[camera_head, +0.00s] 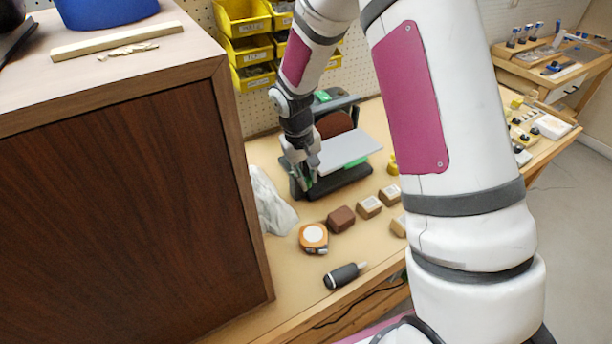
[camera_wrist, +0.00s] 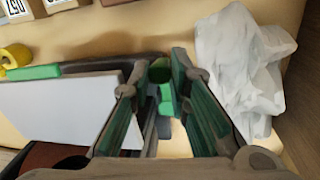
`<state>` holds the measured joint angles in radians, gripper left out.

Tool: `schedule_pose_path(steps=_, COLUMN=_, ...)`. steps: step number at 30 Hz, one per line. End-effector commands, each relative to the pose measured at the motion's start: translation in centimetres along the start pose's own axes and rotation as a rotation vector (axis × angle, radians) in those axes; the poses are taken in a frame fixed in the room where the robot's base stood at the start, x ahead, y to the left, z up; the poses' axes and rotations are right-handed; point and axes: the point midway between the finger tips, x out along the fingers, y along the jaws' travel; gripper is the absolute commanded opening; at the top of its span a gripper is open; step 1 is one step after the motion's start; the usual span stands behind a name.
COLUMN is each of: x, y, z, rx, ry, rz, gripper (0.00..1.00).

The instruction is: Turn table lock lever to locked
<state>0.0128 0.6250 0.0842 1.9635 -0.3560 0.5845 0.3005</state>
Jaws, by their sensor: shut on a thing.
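A small bench sander with a black base (camera_head: 340,184), a brown disc (camera_head: 334,124) and a light grey tilting table (camera_head: 350,151) stands on the bench. The grey table also shows at the left in the wrist view (camera_wrist: 70,108). My gripper (camera_head: 306,178) is at the left side of the sander, pointing down. In the wrist view, my gripper (camera_wrist: 157,78) has its two fingers around a green lever (camera_wrist: 164,98) beside the table's edge and is shut on it. The fingers hide part of the lever, so its exact angle is unclear.
A crumpled white sheet or bag (camera_head: 270,202) lies close beside my gripper, left of the sander. A large wooden cabinet (camera_head: 130,195) fills the left. A tape measure (camera_head: 313,238), brown block (camera_head: 341,219) and black-handled tool (camera_head: 344,275) lie in front. Yellow bins (camera_head: 245,50) hang behind.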

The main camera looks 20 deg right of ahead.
Motion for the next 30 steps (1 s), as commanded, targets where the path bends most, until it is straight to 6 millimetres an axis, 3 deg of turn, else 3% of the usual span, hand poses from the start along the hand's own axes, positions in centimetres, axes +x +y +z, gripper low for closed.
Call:
schedule_pose_path(steps=3, x=0.0, y=0.0, z=0.0, rx=0.000, ry=0.001, rz=0.000, gripper=0.00)
schedule_pose_path(steps=4, x=0.0, y=0.0, z=0.0, rx=0.001, ry=0.001, rz=0.001, gripper=0.21)
schedule_pose_path(steps=6, x=0.0, y=0.0, z=0.0, rx=0.001, ry=0.001, rz=0.001, gripper=0.37)
schedule_pose_path(steps=17, x=0.0, y=0.0, z=0.0, rx=0.014, ry=-0.001, rz=0.001, gripper=0.38)
schedule_pose_path(steps=24, x=-0.1, y=-0.9, z=-0.1, rx=0.165, ry=-0.023, rz=0.000, gripper=0.38)
schedule_pose_path(steps=30, x=-3.8, y=-0.9, z=-0.2, rx=0.177, ry=-0.020, rz=0.001, gripper=0.38)
